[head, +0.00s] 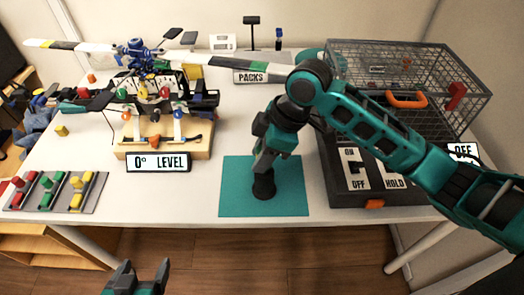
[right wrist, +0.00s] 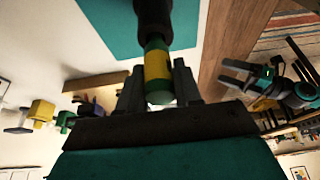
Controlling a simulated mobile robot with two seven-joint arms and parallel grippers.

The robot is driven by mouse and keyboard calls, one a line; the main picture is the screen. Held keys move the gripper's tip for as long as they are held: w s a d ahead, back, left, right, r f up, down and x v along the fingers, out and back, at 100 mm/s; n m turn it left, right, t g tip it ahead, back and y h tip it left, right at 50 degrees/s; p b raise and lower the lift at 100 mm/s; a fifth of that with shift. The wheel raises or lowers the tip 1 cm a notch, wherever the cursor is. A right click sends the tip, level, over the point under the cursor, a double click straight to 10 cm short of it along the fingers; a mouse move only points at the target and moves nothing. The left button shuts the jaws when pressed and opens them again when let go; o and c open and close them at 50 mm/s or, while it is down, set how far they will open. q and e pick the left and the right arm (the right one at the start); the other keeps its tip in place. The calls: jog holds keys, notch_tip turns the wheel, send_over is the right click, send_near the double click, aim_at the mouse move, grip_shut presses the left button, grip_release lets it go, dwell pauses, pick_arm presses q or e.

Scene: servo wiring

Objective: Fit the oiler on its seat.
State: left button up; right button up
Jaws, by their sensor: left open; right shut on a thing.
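My right gripper (head: 264,166) points down over the teal mat (head: 292,200) at the table's front. It is shut on a small cylinder with a yellow band and green end (right wrist: 157,75), probably the oiler. A black round piece (head: 263,187) stands upright at the mat's middle, directly below the fingers; it also shows beyond the cylinder in the right wrist view (right wrist: 153,18). I cannot tell whether it is the seat or part of the oiler. My left gripper (head: 140,268) is open and empty, low in front of the table; it also shows in the right wrist view (right wrist: 240,75).
A model helicopter (head: 150,92) stands on a wooden base behind a "0° LEVEL" sign (head: 158,162). A grey tray (head: 92,202) with red, green and yellow parts is at front left. A switch panel (head: 405,185) and wire cage (head: 440,70) fill the right.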

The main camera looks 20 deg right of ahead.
jog(key=shift+f+b, duration=0.3)
jog(key=shift+f, duration=0.5)
jog(key=o, duration=1.1)
jog(key=shift+o, duration=0.2)
jog(key=shift+r, duration=0.1)
